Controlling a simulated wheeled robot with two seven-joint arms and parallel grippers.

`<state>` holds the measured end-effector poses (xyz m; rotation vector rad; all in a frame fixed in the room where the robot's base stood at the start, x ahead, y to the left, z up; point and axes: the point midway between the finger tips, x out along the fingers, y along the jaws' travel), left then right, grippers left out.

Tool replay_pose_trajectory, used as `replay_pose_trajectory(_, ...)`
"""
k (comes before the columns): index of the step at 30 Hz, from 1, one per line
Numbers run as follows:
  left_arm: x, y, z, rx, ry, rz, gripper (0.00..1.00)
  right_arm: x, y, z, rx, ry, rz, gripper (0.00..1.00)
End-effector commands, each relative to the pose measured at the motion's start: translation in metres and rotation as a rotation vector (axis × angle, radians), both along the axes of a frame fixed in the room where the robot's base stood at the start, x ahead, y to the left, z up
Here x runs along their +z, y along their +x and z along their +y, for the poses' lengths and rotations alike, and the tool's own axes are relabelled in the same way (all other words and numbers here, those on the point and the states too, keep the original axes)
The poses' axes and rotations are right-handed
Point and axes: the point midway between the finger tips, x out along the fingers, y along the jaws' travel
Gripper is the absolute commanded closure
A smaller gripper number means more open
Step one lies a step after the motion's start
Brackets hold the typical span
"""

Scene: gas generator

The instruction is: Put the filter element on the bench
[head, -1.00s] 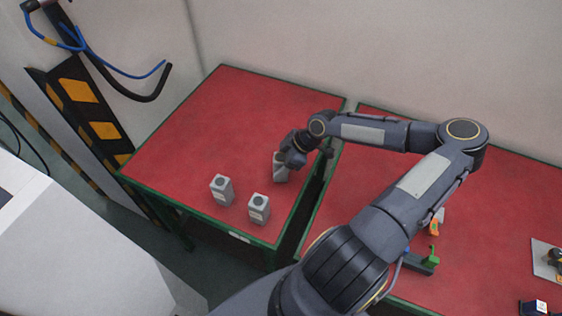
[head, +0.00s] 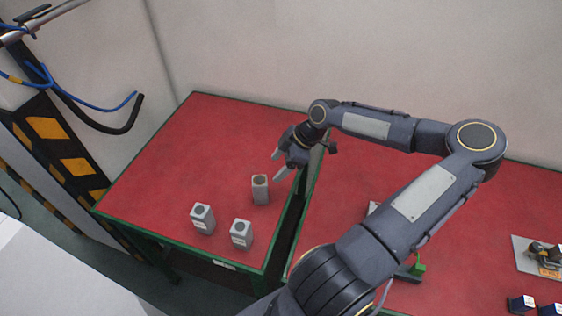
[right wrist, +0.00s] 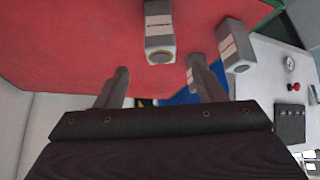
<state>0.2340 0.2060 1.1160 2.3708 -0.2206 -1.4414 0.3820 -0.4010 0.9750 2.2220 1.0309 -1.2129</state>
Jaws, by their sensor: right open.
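Three grey box-shaped filter elements with round tops stand upright on the red bench (head: 215,125). One filter element (head: 260,190) is nearest my right gripper, and its round top looks brownish. The other two, a left one (head: 202,219) and a right one (head: 241,234), stand closer to the front edge. My right gripper (head: 278,164) is open and empty, just above and to the right of the nearest element, apart from it. In the right wrist view, its spread fingers (right wrist: 160,70) have nothing between them, and a filter element (right wrist: 159,35) shows beyond them. My left gripper is out of view.
A second red bench (head: 465,210) stands to the right across a narrow gap, with a green part (head: 416,269), a metal plate with fittings (head: 545,257) and small dark blue boxes (head: 521,304). The first bench's back and left are clear. A wall rises behind.

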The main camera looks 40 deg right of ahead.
Motion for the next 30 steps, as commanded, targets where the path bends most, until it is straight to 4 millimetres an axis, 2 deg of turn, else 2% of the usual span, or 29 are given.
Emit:
replay_pose_trajectory(2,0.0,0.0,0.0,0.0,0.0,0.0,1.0,0.005,-0.002,-0.002,0.001,0.0,0.004,0.37)
replay_pose_trajectory(5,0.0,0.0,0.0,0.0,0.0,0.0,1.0,0.007,-0.003,0.011,0.021,-0.006,0.039,0.37)
replay_pose_trajectory(9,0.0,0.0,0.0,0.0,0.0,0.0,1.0,0.005,-0.009,0.055,0.062,-0.048,0.186,0.37)
replay_pose_trajectory(12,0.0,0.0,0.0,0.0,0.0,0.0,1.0,0.008,-0.025,0.086,0.043,-0.118,0.319,0.37)
replay_pose_trajectory(14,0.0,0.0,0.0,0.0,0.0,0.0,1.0,0.014,-0.035,0.099,0.004,-0.165,0.383,0.37)
replay_pose_trajectory(18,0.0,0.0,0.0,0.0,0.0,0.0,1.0,0.036,-0.06,0.119,-0.152,-0.265,0.46,0.37)
replay_pose_trajectory(23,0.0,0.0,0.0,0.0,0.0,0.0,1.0,0.072,-0.086,0.135,-0.402,-0.293,0.435,0.37)
replay_pose_trajectory(26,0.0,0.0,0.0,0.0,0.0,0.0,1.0,0.094,-0.103,0.147,-0.563,-0.234,0.376,0.37)
replay_pose_trajectory(30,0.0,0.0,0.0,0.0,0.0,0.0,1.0,0.119,-0.124,0.166,-0.75,-0.049,0.293,0.37)
